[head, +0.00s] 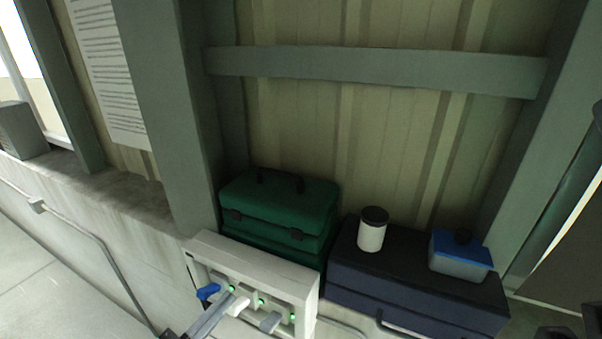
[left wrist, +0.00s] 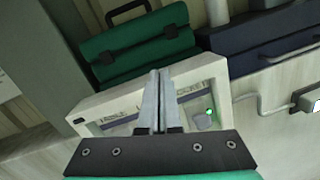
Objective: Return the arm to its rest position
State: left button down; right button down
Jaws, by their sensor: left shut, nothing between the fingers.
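My left gripper (head: 229,299) comes in at the bottom of the head view, in front of a pale switch panel (head: 255,263). In the left wrist view its two grey fingers (left wrist: 160,73) lie together, shut with nothing between them, and overlap the panel (left wrist: 100,103). The head view shows small green lights on the panel, with a blue lever (head: 208,291) and pale levers beside the fingers. Whether the fingers touch the panel cannot be told. My right gripper cannot be made out.
A green toolbox (head: 278,205) stands behind the panel. To its right, a dark blue case (head: 400,284) carries a white jar with a black lid (head: 371,232) and a blue-lidded tub (head: 460,265). A grey post rises left of the toolbox; a conduit runs along the low wall.

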pick_arm(q)
jog(key=s+d+r+m+t+h, duration=0.15)
jog(key=r+m, duration=0.35)
jog(key=r, duration=0.5)
jog(key=s+d+r+m+t+p, duration=0.1)
jog(key=s+d+r+m+t, duration=0.1)
jog(key=r+m, duration=0.6)
jog(key=s+d+r+m+t, duration=0.1)
jog(key=s+d+r+m, duration=0.15)
jog(key=r, duration=1.05)
jog(key=s+a+r+m+t+y, duration=0.6)
jog(key=s+a+r+m+y, duration=0.2)
jog(key=m, duration=0.4)
jog(key=shift+s+r+y, duration=0.2)
jog(key=shift+r+y, duration=0.25)
jog(key=shift+r, duration=0.4)
jog(key=shift+t, duration=0.25)
